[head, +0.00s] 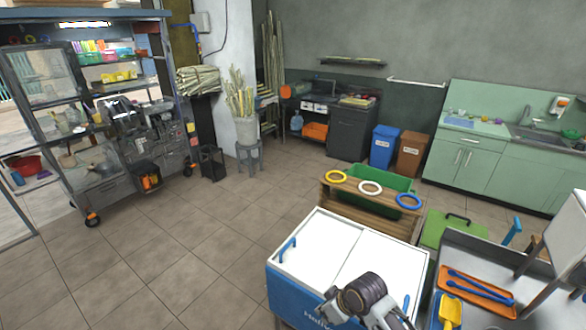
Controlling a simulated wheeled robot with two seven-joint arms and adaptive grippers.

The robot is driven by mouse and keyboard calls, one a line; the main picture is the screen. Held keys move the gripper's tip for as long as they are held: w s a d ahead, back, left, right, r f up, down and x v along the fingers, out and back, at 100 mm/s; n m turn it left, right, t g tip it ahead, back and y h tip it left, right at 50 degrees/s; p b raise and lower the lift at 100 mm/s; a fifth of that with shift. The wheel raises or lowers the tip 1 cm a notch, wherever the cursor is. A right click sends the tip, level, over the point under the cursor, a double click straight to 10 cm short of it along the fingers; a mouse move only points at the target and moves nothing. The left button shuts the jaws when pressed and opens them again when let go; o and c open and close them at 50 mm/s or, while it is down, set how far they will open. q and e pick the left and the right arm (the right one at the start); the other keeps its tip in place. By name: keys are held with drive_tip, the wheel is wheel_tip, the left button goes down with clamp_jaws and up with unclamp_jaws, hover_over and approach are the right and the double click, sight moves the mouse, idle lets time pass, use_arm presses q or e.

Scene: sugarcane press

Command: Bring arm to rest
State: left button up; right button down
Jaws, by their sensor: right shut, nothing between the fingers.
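My right gripper (368,299) shows at the bottom edge, right of centre, in front of the white-topped chest freezer (318,244). It is dark and light grey, and it is shut with nothing held. Part of it and its arm are cut off by the lower edge of the picture. My left gripper is not in view.
A steel counter (477,262) with an orange tray (474,289) and yellow scoop (451,308) stands close at right. A wooden crate rack (368,212) with coloured rings is behind the freezer. A cart (103,182) stands at left. The tiled floor (190,245) between is free.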

drive_tip(key=shift+s+d+r+m+h, duration=1.9)
drive_tip(key=shift+s+d+m, duration=1.4)
drive_tip(key=shift+s+d, duration=3.25)
wheel_tip(320, 180, down, 34)
drive_tip(key=s+b, duration=0.2)
drive_tip(key=s, duration=0.1)
drive_tip(key=s+d+f+g+b, duration=0.1)
drive_tip(key=s+d+f, duration=0.1)
drive_tip(key=s+f, duration=0.9)
drive_tip(key=s+d+f+g+b, duration=0.1)
drive_tip(key=s+d+f, duration=0.1)
drive_tip(key=s+f, duration=0.9)
drive_tip(key=shift+s+f, duration=0.15)
drive_tip(key=shift+f, duration=0.25)
